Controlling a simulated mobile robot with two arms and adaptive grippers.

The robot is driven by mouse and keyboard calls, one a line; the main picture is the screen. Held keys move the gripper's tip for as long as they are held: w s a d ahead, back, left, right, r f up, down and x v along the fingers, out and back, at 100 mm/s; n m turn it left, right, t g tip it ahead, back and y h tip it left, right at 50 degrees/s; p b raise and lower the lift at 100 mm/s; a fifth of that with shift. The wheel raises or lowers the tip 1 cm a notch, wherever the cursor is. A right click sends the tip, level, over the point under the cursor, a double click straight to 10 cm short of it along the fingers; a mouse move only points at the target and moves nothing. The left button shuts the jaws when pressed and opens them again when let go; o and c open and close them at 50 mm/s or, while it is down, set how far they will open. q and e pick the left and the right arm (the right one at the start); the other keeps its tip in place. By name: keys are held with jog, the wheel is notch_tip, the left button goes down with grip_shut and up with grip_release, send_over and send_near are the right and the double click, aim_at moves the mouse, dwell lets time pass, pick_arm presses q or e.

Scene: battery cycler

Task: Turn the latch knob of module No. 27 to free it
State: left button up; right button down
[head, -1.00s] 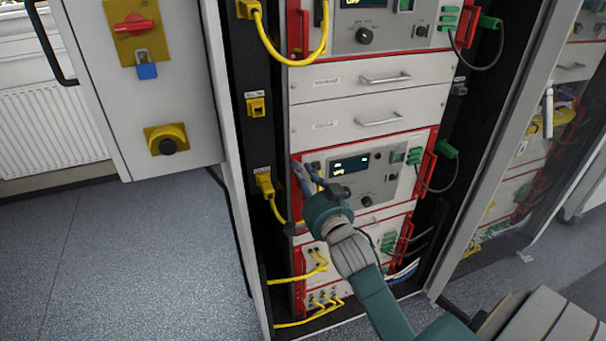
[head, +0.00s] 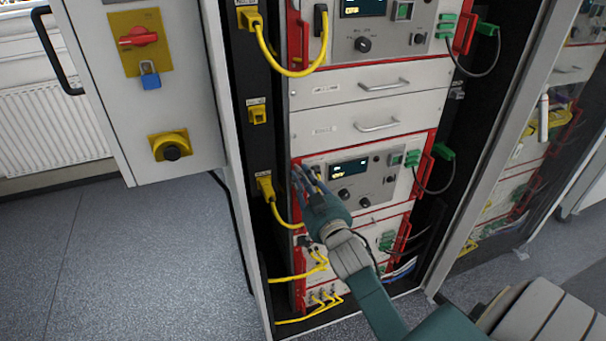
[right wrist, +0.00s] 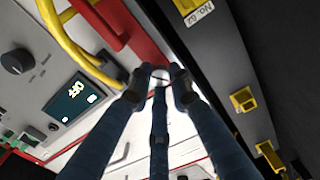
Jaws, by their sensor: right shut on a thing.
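The red-framed module (head: 375,193) with a lit display sits low in the rack in the head view. My right gripper (head: 302,176) is at its upper left corner, and its fingers hide the latch knob there. In the right wrist view, the small silver latch knob (right wrist: 160,76) sits beside a red frame bar. The fingertips of my right gripper (right wrist: 160,88) are shut around the knob. My left gripper is not in view.
A yellow cable (head: 283,215) hangs just left of the fingers, and a yellow cable (right wrist: 85,50) also passes close in the right wrist view. Blank drawers (head: 345,124) are above the module. A grey cabinet door (head: 190,75) stands open at left, with clear floor below it.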

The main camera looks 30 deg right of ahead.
jog(key=n+p, duration=0.1)
jog(key=n, duration=0.4)
jog(key=shift+n+p, duration=0.3)
jog(key=n, duration=0.4)
jog(key=shift+n+p, duration=0.35)
jog(key=shift+n, duration=0.35)
jog(key=c, duration=1.6)
grip_release()
jog(key=shift+s, duration=0.2)
jog(key=v, duration=1.1)
jog(key=shift+s+a, duration=0.2)
jog(key=shift+s, duration=0.05)
